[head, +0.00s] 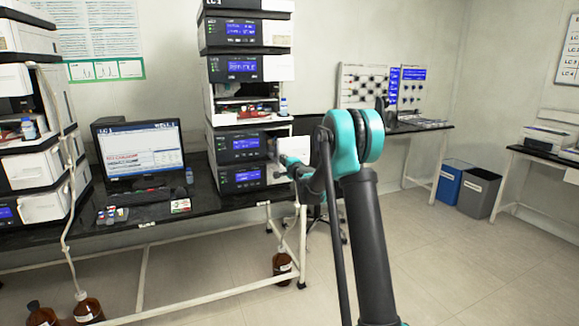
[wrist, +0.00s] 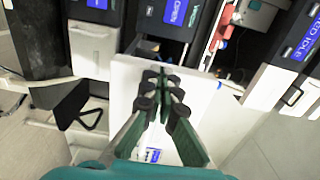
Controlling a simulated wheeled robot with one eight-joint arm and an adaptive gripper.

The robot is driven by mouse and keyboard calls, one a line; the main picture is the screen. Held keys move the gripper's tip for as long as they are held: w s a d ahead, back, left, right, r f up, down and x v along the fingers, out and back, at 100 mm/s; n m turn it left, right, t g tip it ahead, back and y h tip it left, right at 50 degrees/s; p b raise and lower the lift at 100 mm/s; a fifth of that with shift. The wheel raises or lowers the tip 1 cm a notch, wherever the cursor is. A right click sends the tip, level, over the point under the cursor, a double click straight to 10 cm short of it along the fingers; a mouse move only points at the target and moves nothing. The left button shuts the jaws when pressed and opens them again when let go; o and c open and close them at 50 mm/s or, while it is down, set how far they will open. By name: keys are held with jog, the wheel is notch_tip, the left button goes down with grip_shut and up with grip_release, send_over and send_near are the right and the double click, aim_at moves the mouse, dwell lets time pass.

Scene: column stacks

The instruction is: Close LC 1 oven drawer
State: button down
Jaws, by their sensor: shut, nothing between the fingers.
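The middle instrument stack (head: 243,100) stands on the black bench. A white front panel (head: 295,149) sticks out at its right side, beside the lower blue-screen modules; I take it for the oven drawer front, but no label on it is readable. In the wrist view the white panel (wrist: 205,105) stands out from the stack, with dark space behind its upper edge. My gripper (head: 284,168) is just in front of the panel's lower part. In the wrist view my gripper (wrist: 160,78) is shut and empty, its tips over the panel. Whether they touch it is unclear.
A monitor (head: 140,150) and keyboard stand left of the stack, with another stack (head: 35,120) further left. An open bay (head: 245,103) with a red item sits mid-stack. A brown bottle (head: 282,262) stands on the floor below.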

aim_at(272, 158)
jog(key=x, duration=1.5)
jog(key=shift+w+a, duration=0.1)
jog(key=shift+w, duration=0.1)
